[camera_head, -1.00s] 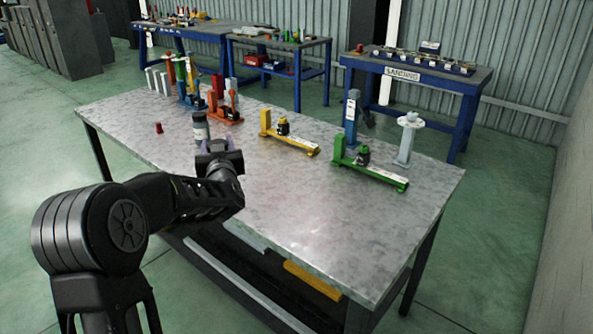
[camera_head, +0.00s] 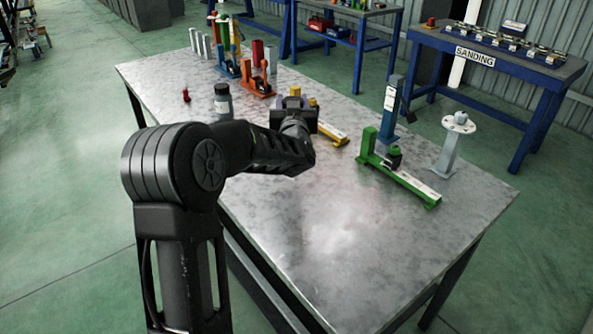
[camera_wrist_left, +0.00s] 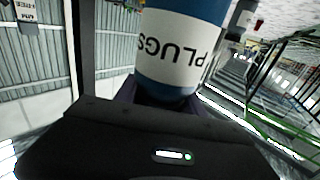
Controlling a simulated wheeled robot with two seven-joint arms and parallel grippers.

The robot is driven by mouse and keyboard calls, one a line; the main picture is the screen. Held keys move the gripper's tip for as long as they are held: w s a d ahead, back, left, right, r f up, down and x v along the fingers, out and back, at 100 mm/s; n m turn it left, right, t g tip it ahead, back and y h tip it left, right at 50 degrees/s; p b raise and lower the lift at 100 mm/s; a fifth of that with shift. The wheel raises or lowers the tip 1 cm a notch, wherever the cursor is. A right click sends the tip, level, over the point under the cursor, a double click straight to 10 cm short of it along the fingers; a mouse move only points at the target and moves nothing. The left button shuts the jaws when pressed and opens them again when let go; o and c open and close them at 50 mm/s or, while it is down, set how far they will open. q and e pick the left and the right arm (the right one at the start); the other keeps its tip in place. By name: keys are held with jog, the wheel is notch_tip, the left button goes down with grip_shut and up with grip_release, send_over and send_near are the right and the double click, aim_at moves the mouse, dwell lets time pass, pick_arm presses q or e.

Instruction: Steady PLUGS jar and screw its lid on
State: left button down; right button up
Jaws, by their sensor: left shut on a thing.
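The PLUGS jar (camera_wrist_left: 178,52) is blue with a white label and fills the top middle of the left wrist view. Its lettering reads upside down there, and one end is cut off by the frame edge. My left gripper (camera_head: 294,100) is shut on it, with purple fingers beside the jar's near end. In the head view the gripper is over the table's middle and hides the jar. I cannot make out the jar's lid for certain. My right gripper is in neither view.
A dark jar (camera_head: 222,101) and a small red piece (camera_head: 186,95) stand left of the gripper on the metal table (camera_head: 320,225). A yellow fixture (camera_head: 335,134) is just behind it; a green fixture (camera_head: 405,180), blue post (camera_head: 391,105) and grey stand (camera_head: 450,147) are right. The front is clear.

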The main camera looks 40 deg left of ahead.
pick_arm(q)
jog(key=shift+w+f, duration=0.1)
jog(key=shift+f, duration=3.05)
notch_tip(320, 180, down, 4)
jog(key=shift+r+p, duration=0.2)
jog(key=shift+p, duration=0.15)
jog(key=shift+f, duration=0.15)
jog(key=shift+f+b, duration=0.1)
jog(key=shift+b, duration=0.2)
jog(key=c, duration=0.7)
grip_release()
jog(key=shift+d+r+p, duration=0.1)
jog(key=shift+r+p, duration=0.1)
jog(key=shift+p, duration=0.1)
